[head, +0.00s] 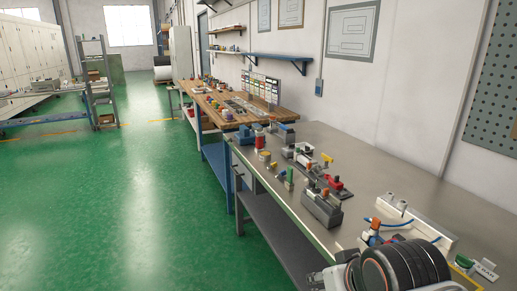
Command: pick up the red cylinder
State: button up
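A small upright red cylinder (260,141) with a pale top stands near the far left end of the grey metal bench (345,165). It is small in the head view, so its detail is hard to tell. Other red parts lie on the same bench, among them a flat red piece (334,182) on a dark base. Part of my arm (405,266) fills the bottom right corner, well nearer to me than the cylinder. I cannot make out my gripper's fingers.
Beside the cylinder are a blue block (248,134) and a yellow piece (265,156). A grey box (321,208) with coloured tops stands at the front edge. A wooden bench (217,102) holding many small parts lies beyond. Green floor (150,210) is open at left.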

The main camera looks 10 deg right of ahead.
aim_at(260, 137)
jog(key=i, duration=0.2)
jog(key=i+j, duration=0.25)
jog(key=j, duration=0.2)
jog(key=i+j+u, duration=0.1)
jog(key=i+j, duration=0.2)
jog(key=j, duration=0.15)
jog(key=i+j, duration=0.25)
jog(key=j, duration=0.15)
